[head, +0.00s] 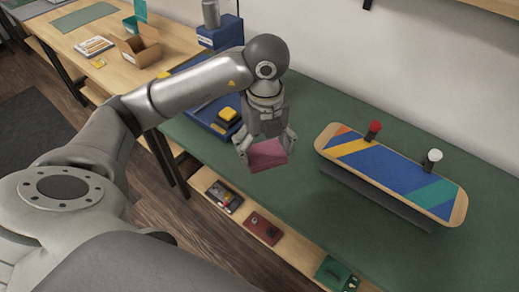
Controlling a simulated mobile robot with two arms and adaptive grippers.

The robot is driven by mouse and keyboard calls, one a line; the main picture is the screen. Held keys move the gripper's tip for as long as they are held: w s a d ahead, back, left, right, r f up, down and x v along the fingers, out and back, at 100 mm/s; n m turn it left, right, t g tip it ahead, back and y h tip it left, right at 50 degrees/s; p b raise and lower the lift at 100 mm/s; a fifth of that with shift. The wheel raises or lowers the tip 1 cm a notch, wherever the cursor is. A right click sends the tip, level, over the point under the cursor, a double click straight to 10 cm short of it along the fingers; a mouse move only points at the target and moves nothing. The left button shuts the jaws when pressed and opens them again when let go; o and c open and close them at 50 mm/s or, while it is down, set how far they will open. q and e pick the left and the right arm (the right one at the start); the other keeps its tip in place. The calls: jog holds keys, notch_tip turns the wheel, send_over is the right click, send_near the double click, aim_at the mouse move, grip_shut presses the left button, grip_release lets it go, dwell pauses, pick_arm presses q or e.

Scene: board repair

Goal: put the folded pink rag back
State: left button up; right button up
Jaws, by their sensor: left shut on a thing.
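The folded pink rag (267,155) is in the head view, near the middle, above the green bench mat (295,226). My left gripper (265,146) points down and is shut on the rag, with a finger at each side of it. The gripper hides the rag's upper part. I cannot tell whether the rag's underside touches the mat. My right gripper is not in view.
A striped skateboard deck (390,168) with a red-topped item (373,131) and a white-topped item (432,160) stands at right. A blue tray (201,112) with yellow-topped items lies behind my gripper. A lower shelf (283,254) holds several boxes. The mat's front is clear.

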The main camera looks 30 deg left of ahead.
pick_arm(q)
jog(key=n, duration=0.3)
jog(key=f+n+b, duration=0.1)
jog(key=n, duration=0.1)
jog(key=shift+w+a+n, duration=0.2)
jog(key=shift+a+n, duration=0.1)
jog(key=shift+w+a+f+n, duration=0.25)
jog(key=shift+w+n, duration=0.05)
jog(key=shift+n, duration=0.1)
jog(key=w+a+f, duration=0.2)
jog(key=w+f, duration=0.1)
jog(key=w+a+f, duration=0.2)
jog(key=w+a, duration=0.1)
jog(key=w+a+f, duration=0.3)
jog(key=shift+w+f, duration=0.3)
jog(key=shift+w, duration=0.1)
jog(key=shift+w+a+f, duration=0.1)
jog(key=shift+w+f, duration=0.05)
jog(key=shift+f, duration=0.15)
notch_tip(320, 180, down, 3)
jog(key=shift+w+f, duration=0.1)
jog(key=shift+a, duration=0.1)
jog(key=shift+f, duration=0.2)
